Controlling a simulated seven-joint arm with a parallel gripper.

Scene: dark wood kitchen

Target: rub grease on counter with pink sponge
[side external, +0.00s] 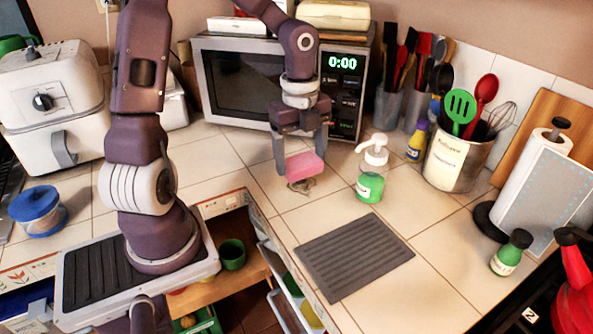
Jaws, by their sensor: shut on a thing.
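My gripper (302,160) points down over the tiled counter (335,200) in front of the microwave. It is shut on a pink sponge (304,166), which sits between its fingers. A brownish grease smear (301,186) shows on the counter just under and in front of the sponge. The sponge hides part of the smear. I cannot tell whether the sponge touches the counter.
A green soap bottle with a white pump (369,186) stands close to the right of the sponge. A dark ribbed mat (354,256) lies nearer the front. The microwave (240,80) is behind. An open drawer (225,262) is at front left. Utensil holders (455,160) stand at the right.

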